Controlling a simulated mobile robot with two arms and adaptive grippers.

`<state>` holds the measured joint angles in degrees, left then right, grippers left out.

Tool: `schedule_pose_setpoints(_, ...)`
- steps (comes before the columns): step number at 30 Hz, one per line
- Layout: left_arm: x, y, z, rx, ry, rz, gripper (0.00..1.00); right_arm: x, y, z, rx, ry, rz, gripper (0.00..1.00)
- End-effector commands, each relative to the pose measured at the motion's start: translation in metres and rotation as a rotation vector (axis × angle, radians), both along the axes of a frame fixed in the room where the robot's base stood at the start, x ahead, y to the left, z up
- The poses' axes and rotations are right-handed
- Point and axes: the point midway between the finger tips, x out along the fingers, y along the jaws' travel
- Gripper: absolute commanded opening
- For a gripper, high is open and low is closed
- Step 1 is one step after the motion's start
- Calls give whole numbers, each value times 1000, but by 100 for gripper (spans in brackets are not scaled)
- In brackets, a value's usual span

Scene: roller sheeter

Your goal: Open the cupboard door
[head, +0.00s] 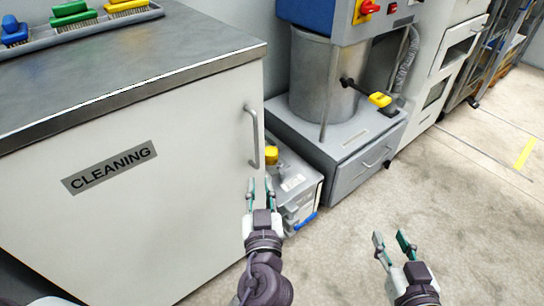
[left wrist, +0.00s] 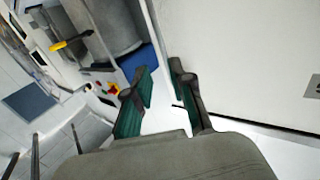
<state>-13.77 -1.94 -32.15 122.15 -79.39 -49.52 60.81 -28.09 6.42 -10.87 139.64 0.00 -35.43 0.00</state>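The white cupboard door (head: 165,185) with a grey CLEANING label (head: 109,167) appears shut. Its upright grey bar handle (head: 252,137) is near the right edge. My left gripper (head: 260,185) is open, with its fingers pointing up just below the handle in the head view. They look apart from the handle, but the exact depth is hard to tell. In the left wrist view, the open fingers (left wrist: 162,88) are beside the white door face (left wrist: 245,50); I cannot make out the handle there. My right gripper (head: 392,243) is open and empty over the floor.
A grey worktop (head: 150,50) with a tray of coloured brushes (head: 84,27) tops the cupboard. A grey case (head: 296,185) stands on the floor right of the door, by a machine with a drum (head: 318,80). The floor (head: 450,200) at right is clear.

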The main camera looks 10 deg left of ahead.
Motion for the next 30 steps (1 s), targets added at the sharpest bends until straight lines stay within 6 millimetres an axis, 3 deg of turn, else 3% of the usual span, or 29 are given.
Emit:
schedule_pose_setpoints(5,11,6,7,-5,-19,8,23,-2,-1,3,-2,8,-1,40)
schedule_pose_setpoints(21,111,39,5,-4,-15,7,23,-4,-2,-3,-8,34,-3,40)
schedule_pose_setpoints(30,130,45,5,-4,-12,6,23,-2,-1,2,-1,4,-2,40)
